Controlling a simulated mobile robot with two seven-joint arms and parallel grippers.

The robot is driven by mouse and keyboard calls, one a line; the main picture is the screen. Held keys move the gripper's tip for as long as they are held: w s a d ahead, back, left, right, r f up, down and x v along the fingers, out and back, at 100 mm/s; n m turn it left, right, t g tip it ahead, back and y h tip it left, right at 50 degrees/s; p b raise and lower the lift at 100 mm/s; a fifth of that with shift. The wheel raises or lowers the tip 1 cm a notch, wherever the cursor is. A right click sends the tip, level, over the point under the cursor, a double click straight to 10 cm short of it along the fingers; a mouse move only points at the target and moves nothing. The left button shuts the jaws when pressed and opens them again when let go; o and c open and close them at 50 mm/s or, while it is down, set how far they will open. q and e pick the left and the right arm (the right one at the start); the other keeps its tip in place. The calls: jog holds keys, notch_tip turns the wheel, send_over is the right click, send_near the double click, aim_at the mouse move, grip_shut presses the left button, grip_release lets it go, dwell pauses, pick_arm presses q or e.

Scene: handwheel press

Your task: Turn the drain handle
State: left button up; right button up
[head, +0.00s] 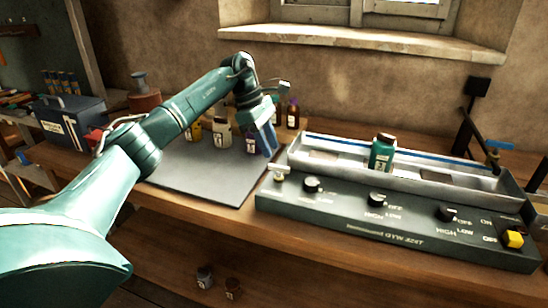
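A grey-green bath unit (390,228) with a metal trough stands on the right of the bench. A small pale handle-like fitting (279,173) sits at its left end; I cannot tell for sure whether it is the drain handle. Another small fitting (493,152) shows at the far right end. My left gripper (268,146), with blue fingers pointing down, is just above and left of the pale fitting, apparently apart from it. The gap between its fingers is not clear. My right gripper is not in view.
A green bottle (382,153) stands in the trough. Several bottles, including a white-labelled one (221,132), stand behind my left gripper. A grey mat (205,178) is mostly clear. Black knobs (376,199) and a yellow switch (514,239) line the unit's front.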

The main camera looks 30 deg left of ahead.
pick_arm(q)
jog(key=v, duration=0.8)
dwell(0.4)
